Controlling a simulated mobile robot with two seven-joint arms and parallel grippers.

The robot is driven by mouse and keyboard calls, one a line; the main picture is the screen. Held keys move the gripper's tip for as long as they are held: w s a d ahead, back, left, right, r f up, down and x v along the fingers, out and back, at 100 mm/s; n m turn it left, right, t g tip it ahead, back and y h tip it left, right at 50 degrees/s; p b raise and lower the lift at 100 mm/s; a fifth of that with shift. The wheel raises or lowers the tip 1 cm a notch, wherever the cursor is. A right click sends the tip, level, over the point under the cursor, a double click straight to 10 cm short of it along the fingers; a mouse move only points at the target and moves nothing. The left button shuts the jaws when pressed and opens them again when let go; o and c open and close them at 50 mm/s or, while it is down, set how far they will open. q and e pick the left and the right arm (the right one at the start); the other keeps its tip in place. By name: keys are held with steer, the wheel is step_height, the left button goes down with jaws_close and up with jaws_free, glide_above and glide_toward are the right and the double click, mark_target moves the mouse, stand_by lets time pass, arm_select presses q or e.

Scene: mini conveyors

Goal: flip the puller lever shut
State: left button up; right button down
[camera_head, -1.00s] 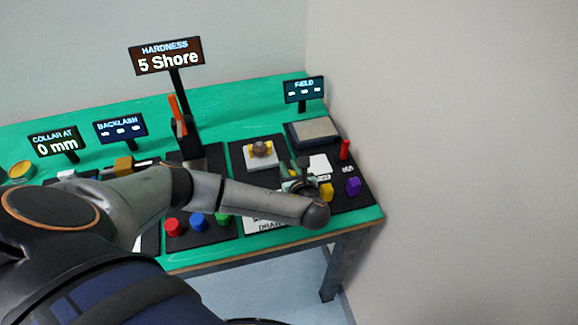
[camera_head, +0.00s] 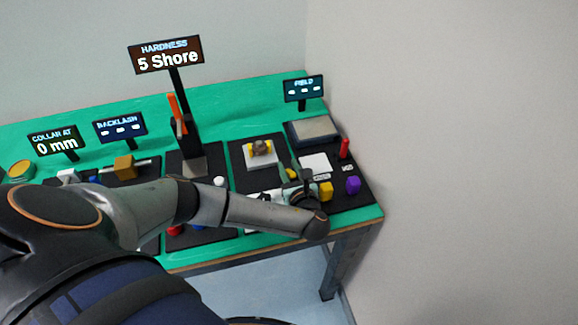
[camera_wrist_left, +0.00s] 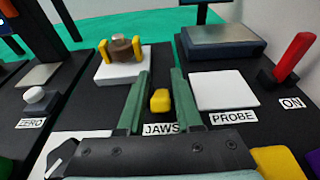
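The puller (camera_head: 260,149) has yellow jaws about a brown round piece on a white block; the wrist view shows it too (camera_wrist_left: 123,48), with the two jaws standing on either side. A small yellow lever (camera_wrist_left: 160,101) stands on the black panel in front of it, behind the JAWS label (camera_wrist_left: 161,129). My left gripper (camera_wrist_left: 161,72) is open, its two green fingers on either side of the yellow lever with gaps visible. In the head view the left gripper (camera_head: 288,170) is low over the right panel, partly hidden by my arm. My right gripper is not in view.
A red ON lever (camera_wrist_left: 293,57) stands at right, beside a white PROBE pad (camera_wrist_left: 224,91). Behind is a grey-topped box (camera_wrist_left: 218,38). A yellow block (camera_head: 326,191) and a purple knob (camera_head: 353,185) sit near the front. A white ZERO button (camera_wrist_left: 38,97) is at left.

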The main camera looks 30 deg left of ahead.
arm_select(q)
steer(key=shift+o, duration=1.2)
steer(key=v, duration=1.2)
steer(key=shift+s+d+r, duration=0.15)
steer(key=shift+s, duration=0.05)
steer(key=shift+d, duration=0.1)
